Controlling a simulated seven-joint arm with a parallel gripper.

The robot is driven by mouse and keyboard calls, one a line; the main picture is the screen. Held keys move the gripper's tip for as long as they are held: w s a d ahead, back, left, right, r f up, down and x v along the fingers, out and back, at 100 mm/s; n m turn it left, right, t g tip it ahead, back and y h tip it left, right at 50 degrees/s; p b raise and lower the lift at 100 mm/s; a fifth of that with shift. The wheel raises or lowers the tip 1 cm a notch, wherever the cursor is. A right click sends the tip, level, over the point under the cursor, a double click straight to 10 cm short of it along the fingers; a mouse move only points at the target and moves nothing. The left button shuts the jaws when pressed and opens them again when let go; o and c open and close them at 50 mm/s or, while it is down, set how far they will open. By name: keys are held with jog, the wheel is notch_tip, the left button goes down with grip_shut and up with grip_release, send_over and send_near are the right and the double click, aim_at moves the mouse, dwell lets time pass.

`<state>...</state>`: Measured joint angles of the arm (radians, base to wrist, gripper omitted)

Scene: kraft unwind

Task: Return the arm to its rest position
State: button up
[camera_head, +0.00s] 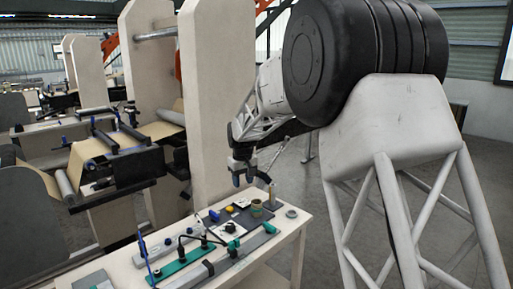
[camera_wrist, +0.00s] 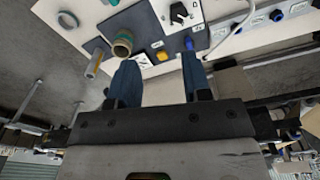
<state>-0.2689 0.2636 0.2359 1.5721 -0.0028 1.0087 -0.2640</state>
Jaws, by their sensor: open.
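My gripper (camera_head: 243,178) hangs above the back right part of a white worktable (camera_head: 292,231), at the end of my arm. It points down, with its blue fingertips apart. In the wrist view my gripper (camera_wrist: 158,75) shows two blue fingers spread wide with nothing held between them. The fingertips appear clear of the things on the table, though the exact height is hard to tell.
A tall cream machine panel (camera_head: 215,90) stands behind.

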jog(key=s+d+r+m, duration=0.1)
jog(key=s+d+r, duration=0.3)
jog(key=s, duration=0.5)
jog(key=s+d+r+m+t, duration=0.1)
jog(key=s+d+r, duration=0.2)
jog(key=s+d, duration=0.4)
jog(key=s+d+r+m, duration=0.1)
jog(key=s+d+r, duration=0.3)
jog(key=s, duration=0.6)
jog(key=s+d+f+m, duration=0.1)
jog(key=s+d+f, duration=0.2)
jog(key=s, duration=1.1)
jog(key=s+d+f+m+t, duration=0.1)
jog(key=s+d, duration=0.4)
jog(key=s, duration=0.9)
notch_tip(320, 180, down, 2)
jog(key=shift+s+d+f+m, duration=0.1)
jog(key=shift+s+d+m, duration=0.25)
jog(key=shift+m, duration=0.35)
